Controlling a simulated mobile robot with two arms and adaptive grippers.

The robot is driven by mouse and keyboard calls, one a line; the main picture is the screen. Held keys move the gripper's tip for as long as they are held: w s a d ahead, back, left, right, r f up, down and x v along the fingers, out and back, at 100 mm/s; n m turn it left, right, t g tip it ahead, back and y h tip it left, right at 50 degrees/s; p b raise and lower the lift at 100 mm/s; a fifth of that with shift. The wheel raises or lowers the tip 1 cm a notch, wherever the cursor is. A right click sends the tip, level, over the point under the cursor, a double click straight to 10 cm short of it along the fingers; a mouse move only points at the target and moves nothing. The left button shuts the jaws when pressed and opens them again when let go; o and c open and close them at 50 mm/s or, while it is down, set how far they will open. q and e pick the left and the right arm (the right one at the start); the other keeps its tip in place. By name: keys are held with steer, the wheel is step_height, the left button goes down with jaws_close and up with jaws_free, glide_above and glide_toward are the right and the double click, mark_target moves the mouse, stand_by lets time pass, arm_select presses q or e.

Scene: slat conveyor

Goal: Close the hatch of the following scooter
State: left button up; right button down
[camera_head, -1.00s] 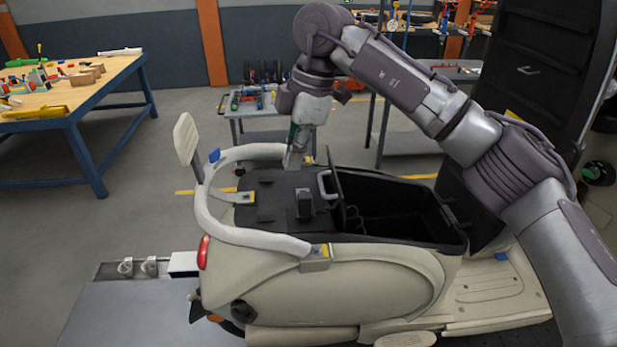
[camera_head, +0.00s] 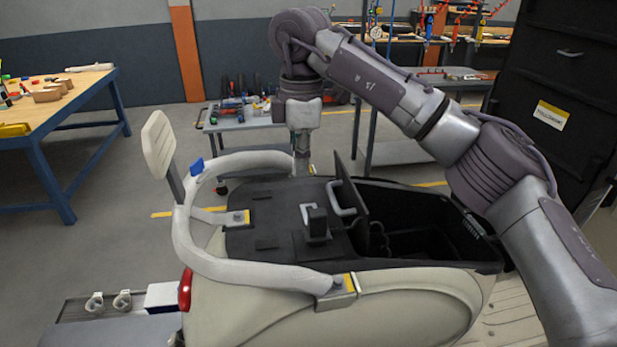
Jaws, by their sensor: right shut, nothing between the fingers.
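The cream scooter (camera_head: 400,307) stands in front of me with its rear end to the left. Its black hatch (camera_head: 347,198) stands raised, edge-on to me, at the left side of the open black storage compartment (camera_head: 420,243). A grey handle shows on the hatch's left face. My right gripper (camera_head: 302,168) points down behind the scooter's far side, left of the hatch and apart from it. It is shut and empty; its fingertips are close to the far part of the grey rail (camera_head: 235,268). My left gripper is out of view.
A tall black case (camera_head: 560,90) stands at the right. A tool cart (camera_head: 245,122) and a blue-legged workbench (camera_head: 60,95) stand behind.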

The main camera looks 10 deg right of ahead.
mark_target(304, 216)
steer(key=f+p, duration=0.1)
steer(key=f, duration=0.1)
steer(key=f+p, duration=0.1)
steer(key=f, duration=0.2)
steer(key=f+p, duration=0.1)
steer(key=f, duration=0.2)
steer(key=shift+s+d, duration=0.15)
steer(key=shift+s, duration=0.2)
steer(key=d+p, duration=0.2)
steer(key=d, duration=0.1)
steer(key=shift+w+r, duration=0.1)
steer(key=shift+r, duration=0.25)
steer(key=shift+d, duration=0.45)
steer(key=shift+a, duration=0.1)
